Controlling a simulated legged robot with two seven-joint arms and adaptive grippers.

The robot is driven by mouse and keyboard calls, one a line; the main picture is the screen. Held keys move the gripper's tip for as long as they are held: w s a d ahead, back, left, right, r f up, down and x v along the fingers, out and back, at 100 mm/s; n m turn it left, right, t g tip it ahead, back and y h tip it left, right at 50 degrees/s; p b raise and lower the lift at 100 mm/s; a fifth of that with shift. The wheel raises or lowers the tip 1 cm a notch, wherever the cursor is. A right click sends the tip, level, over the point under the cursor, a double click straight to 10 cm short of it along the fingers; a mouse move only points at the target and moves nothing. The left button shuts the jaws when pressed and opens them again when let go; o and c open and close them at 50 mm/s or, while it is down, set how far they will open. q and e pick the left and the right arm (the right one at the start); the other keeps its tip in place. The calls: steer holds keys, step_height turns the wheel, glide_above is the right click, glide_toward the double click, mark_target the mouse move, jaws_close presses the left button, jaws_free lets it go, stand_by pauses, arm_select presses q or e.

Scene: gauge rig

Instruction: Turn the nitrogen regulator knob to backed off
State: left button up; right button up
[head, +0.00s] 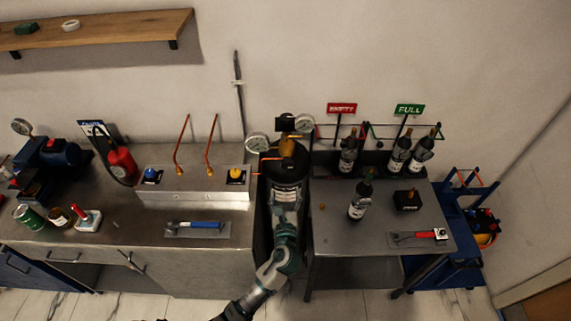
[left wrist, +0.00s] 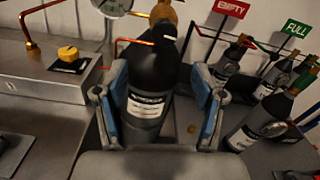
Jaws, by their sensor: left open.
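A black gas cylinder (head: 271,166) with a brass regulator (head: 287,147) and two round gauges (head: 258,143) (head: 303,124) on top stands in the gap between two benches. In the left wrist view the cylinder (left wrist: 152,75) shows a white label, and the brass part (left wrist: 164,12) is cut off at the top edge. I cannot make out the knob's setting. My left gripper (head: 287,186) is open in front of the cylinder; its blue-padded fingers (left wrist: 160,82) stand either side of it in the picture, with nothing gripped. My right gripper is not in view.
A yellow knob (head: 236,174) and a blue knob (head: 151,175) sit on the left bench's raised panel beside copper tubes. Bottles (head: 357,207), a black box (head: 407,200) and a red-handled tool (head: 424,235) are on the right bench. EMPTY (head: 341,107) and FULL (head: 410,109) signs stand behind.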

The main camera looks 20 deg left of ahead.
arm_select(q)
glide_toward(289, 167)
steer(key=w+a, duration=0.2)
steer(key=x, duration=0.5)
steer(key=d+x, duration=0.1)
steer(key=x, duration=0.2)
steer(key=shift+w+d+f, duration=0.1)
steer(key=shift+w+a, duration=0.4)
steer(key=shift+w, duration=0.05)
steer(key=shift+a, duration=0.2)
steer(key=c, duration=0.3)
steer(key=shift+d, duration=0.2)
steer(key=c, duration=0.8)
steer(key=shift+c, duration=0.3)
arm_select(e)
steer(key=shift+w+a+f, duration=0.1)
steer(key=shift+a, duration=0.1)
